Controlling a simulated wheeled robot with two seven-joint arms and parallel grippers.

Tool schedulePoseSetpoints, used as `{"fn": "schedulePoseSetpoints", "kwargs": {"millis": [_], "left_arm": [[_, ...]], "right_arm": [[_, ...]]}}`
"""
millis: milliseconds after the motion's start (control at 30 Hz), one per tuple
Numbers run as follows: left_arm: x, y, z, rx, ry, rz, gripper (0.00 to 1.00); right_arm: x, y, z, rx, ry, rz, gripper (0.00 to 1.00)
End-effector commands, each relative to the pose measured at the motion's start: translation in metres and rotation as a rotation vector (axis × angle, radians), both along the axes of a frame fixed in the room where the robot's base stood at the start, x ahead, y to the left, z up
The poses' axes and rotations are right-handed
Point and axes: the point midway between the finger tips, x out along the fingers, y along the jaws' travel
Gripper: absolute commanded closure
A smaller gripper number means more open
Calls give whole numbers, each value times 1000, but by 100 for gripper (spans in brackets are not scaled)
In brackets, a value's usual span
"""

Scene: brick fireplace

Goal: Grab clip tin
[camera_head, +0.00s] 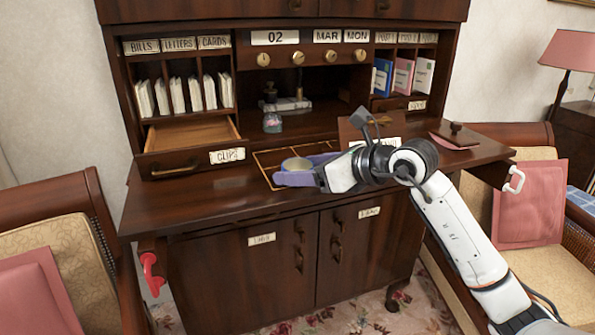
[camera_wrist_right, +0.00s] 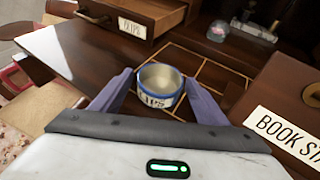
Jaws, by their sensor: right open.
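In the head view the tin (camera_head: 296,164) shows partly behind my right gripper (camera_head: 300,172). In the right wrist view my right gripper (camera_wrist_right: 160,92) is open, with one purple finger on each side of the tin. I cannot tell whether either finger touches it. My left gripper is not in view.
An open drawer (camera_head: 192,133) labelled "CLIPS" juts out at the left. A glass dome-like object (camera_head: 272,123) stands behind the tin. A "BOOK ST..." labelled board (camera_wrist_right: 290,115) is close on the right. The desk's front left (camera_head: 180,205) is clear.

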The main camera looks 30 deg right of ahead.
Motion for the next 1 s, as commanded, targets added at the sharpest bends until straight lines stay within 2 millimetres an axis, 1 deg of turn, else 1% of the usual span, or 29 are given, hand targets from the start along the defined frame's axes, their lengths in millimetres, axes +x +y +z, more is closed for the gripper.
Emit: {"fn": "schedulePoseSetpoints", "kwargs": {"millis": [233,367,400,500,733,800,867,967,1000], "left_arm": [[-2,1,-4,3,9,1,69],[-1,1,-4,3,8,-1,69],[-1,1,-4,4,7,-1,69],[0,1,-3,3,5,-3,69],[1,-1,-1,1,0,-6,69],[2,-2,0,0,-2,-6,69],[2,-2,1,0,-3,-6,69],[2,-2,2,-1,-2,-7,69],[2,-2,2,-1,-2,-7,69]], "right_arm": [[2,1,-1,-1,0,-1,32],[2,0,-1,-1,0,0,54],[2,0,-1,-1,0,0,61],[2,0,-1,-1,1,0,75],[2,0,-2,-1,2,0,76],[2,0,1,-2,1,1,76],[2,0,8,-2,-2,1,76],[2,0,25,-4,-4,0,76],[2,0,34,-5,-6,0,76]]}}
